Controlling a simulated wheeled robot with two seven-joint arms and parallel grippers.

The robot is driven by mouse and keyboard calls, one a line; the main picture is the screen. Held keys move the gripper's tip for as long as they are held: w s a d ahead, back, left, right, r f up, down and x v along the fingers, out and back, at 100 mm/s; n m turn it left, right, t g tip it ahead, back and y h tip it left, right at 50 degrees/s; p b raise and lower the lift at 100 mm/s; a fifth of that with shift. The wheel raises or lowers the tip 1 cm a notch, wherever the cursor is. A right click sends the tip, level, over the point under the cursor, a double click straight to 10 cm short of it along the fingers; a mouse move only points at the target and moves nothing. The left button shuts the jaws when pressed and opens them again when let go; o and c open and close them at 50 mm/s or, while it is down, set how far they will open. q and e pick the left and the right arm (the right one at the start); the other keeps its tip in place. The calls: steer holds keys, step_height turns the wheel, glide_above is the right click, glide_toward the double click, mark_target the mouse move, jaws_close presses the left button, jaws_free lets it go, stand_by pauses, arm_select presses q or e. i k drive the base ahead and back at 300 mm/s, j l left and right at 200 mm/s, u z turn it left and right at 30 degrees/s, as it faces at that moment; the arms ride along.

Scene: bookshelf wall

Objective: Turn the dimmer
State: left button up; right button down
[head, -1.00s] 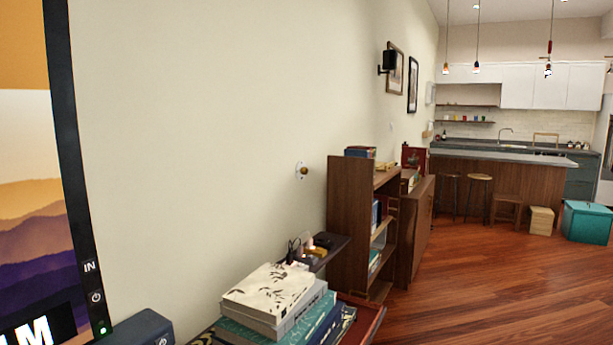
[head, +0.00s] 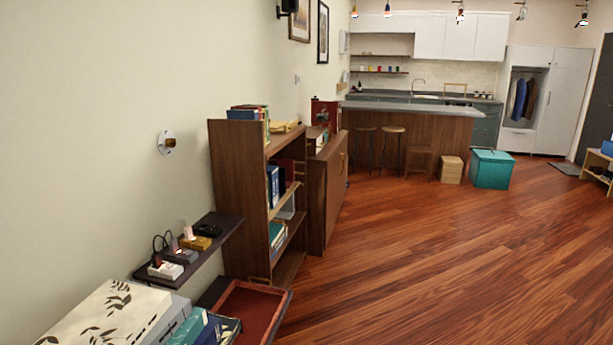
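A round wall fitting, a brass knob on a pale plate (head: 167,143), is on the cream wall left of the bookshelf; it looks like the dimmer. It sits above a dark wall shelf (head: 205,255) that holds small devices. The knob's setting is too small to tell. Neither of my grippers shows in the head view, and nothing touches the knob.
A wooden bookshelf (head: 238,200) juts from the wall right of the knob. The wood floor (head: 420,265) to the right is clear. A teal box (head: 491,169) stands far back.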

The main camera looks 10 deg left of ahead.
mark_target(170, 143)
steer(key=i+l, duration=0.1)
steer(key=i, duration=0.55)
steer(key=i+l+u, duration=0.15)
steer(key=i, duration=0.5)
steer(key=i+l, duration=0.15)
steer(key=i, duration=0.45)
